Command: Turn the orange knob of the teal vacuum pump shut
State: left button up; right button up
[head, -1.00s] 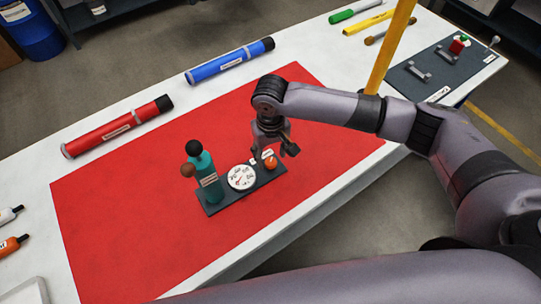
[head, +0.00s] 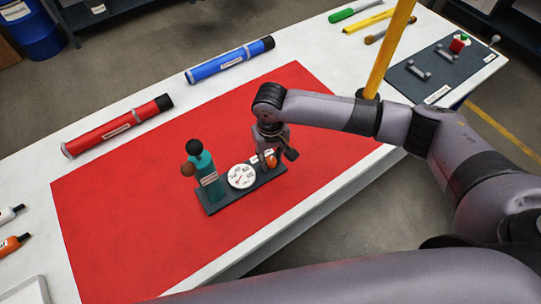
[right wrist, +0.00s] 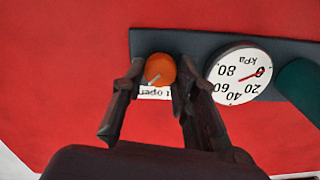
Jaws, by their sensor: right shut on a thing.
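The teal vacuum pump (head: 208,182) stands upright on the left end of a dark base plate (head: 225,203). A white dial gauge (head: 241,176) sits mid-plate; in the right wrist view the gauge (right wrist: 240,75) has its red needle near 0 kPa. The orange knob (head: 271,161) is at the plate's right end. My right gripper (head: 271,166) reaches down onto it. In the right wrist view its fingers (right wrist: 158,80) are shut on the knob (right wrist: 160,68), one on each side. A white label below the knob is partly hidden. My left gripper is not in view.
The base plate rests on a red mat (head: 130,220) on a white table (head: 30,170). A red tube (head: 117,125) and a blue tube (head: 230,60) lie along the back. A yellow post (head: 390,50) stands behind my right arm.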

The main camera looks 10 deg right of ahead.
grip_shut()
jog(key=shift+r+n+p, duration=0.2)
jog(key=shift+n+p, duration=0.9)
jog(key=shift+p, duration=0.15)
jog(key=n+p, duration=0.2)
jog(key=shift+n, duration=0.4)
jog(key=n+p, duration=0.1)
jog(key=n, duration=0.1)
jog(key=shift+a+n, duration=0.1)
jog(key=shift+n, duration=0.2)
jog(key=n+p, duration=0.2)
jog(key=n, duration=0.2)
jog(key=shift+s+f+n, duration=0.1)
jog(key=shift+n, duration=0.2)
jog(key=n, duration=0.5)
jog(key=shift+n+p, duration=0.3)
jog(key=shift+p, duration=0.1)
jog(key=shift+f, duration=0.1)
jog(key=o, duration=0.8)
grip_release()
